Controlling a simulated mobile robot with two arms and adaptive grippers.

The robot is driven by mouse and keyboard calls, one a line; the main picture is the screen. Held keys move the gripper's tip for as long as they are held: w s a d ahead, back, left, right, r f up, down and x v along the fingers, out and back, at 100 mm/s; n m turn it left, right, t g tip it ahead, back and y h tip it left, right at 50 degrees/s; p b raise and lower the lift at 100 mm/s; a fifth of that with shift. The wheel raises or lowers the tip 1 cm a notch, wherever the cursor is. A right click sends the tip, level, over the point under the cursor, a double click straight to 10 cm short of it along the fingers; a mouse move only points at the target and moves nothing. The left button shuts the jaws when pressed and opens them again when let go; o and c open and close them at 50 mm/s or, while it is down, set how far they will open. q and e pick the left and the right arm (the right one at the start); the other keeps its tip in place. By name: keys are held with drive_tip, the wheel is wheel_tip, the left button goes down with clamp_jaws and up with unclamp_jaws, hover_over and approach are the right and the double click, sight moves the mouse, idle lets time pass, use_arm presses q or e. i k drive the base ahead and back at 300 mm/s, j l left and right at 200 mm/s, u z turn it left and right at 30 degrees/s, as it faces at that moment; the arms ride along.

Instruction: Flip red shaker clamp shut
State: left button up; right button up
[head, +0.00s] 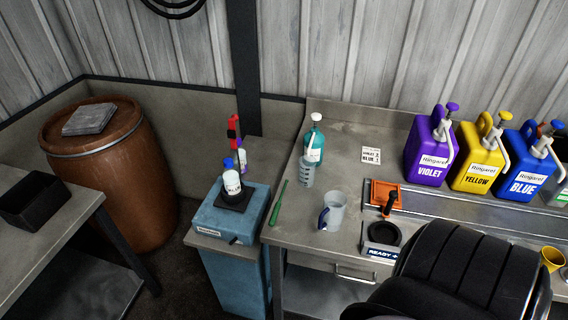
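The red clamp (234,128) stands upright behind the blue shaker (215,215), raised above it. A small white bottle (232,184) with a blue cap stands upright on the shaker's black pad (239,203). The clamp is above and behind the bottle and does not lie over its cap. A narrow white and purple piece (242,162) shows just behind the bottle; I cannot tell whether it belongs to the clamp. Neither of my grippers is in the head view.
Right of the shaker, a steel bench holds a green stick (278,203), a clear jug (332,212), a teal bottle (314,142) and violet (428,150), yellow (478,162) and blue (527,164) canisters. A rusty barrel (120,185) and a low table (50,240) stand left.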

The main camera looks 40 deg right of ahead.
sight(232, 134)
drive_tip(key=z, duration=1)
